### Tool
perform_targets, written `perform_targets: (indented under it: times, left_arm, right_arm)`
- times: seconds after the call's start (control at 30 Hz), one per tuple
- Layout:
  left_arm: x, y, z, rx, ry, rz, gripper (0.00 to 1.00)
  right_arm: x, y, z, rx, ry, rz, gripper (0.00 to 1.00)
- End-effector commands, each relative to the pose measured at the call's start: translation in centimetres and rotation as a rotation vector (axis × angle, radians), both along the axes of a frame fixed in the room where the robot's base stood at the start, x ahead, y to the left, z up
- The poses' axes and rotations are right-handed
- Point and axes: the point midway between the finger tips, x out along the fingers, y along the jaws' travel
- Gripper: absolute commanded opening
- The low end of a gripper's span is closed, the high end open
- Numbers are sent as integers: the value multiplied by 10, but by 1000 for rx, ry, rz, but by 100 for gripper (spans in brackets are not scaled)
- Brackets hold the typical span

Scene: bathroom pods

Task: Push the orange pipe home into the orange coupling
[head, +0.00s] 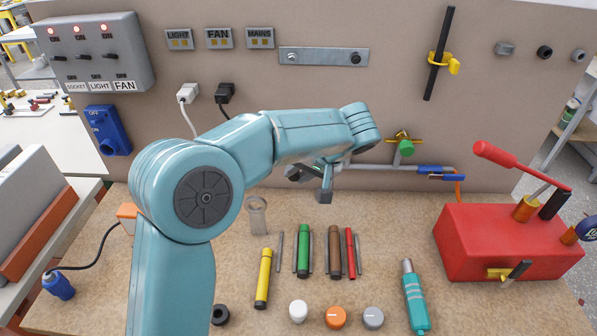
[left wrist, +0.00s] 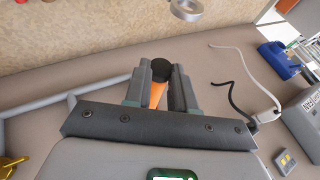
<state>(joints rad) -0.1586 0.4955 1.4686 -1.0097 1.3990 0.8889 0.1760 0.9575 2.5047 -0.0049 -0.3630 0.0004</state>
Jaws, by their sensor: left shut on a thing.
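My left gripper (head: 318,180) is in front of the back panel, near the left end of a grey pipe run. In the left wrist view its two dark fingers (left wrist: 160,88) are shut on an orange piece (left wrist: 155,96), which I take to be the orange pipe. A dark round end (left wrist: 161,72) shows between the fingertips. Most of the piece is hidden by the fingers, and my arm hides it in the head view. I cannot make out the orange coupling or tell whether the pipe touches it. My right gripper is not in view.
The grey pipe (head: 385,168) runs right to a blue fitting (head: 430,170), with a green valve knob (head: 406,149) above. A red box with a lever (head: 505,243) stands at right. Several coloured cylinders and caps lie in front.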

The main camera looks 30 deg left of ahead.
Motion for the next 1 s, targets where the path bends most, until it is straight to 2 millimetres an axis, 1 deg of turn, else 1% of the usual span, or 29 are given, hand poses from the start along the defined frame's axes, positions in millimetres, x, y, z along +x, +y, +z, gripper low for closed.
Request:
perform_targets:
  times: [0.5,0.53,0.57,0.6,0.87,1.0]
  left_arm:
    - [8,5,0,1,-1,-1,0]
    - [8,5,0,1,-1,-1,31]
    - [8,5,0,1,-1,-1,41]
    - [8,5,0,1,-1,-1,54]
    - [8,5,0,0,-1,0,54]
    - [8,0,6,0,-3,-2,54]
  right_arm:
    - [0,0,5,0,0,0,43]
    - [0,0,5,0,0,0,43]
    - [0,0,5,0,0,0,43]
    - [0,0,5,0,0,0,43]
    - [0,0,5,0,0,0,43]
    - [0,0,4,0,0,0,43]
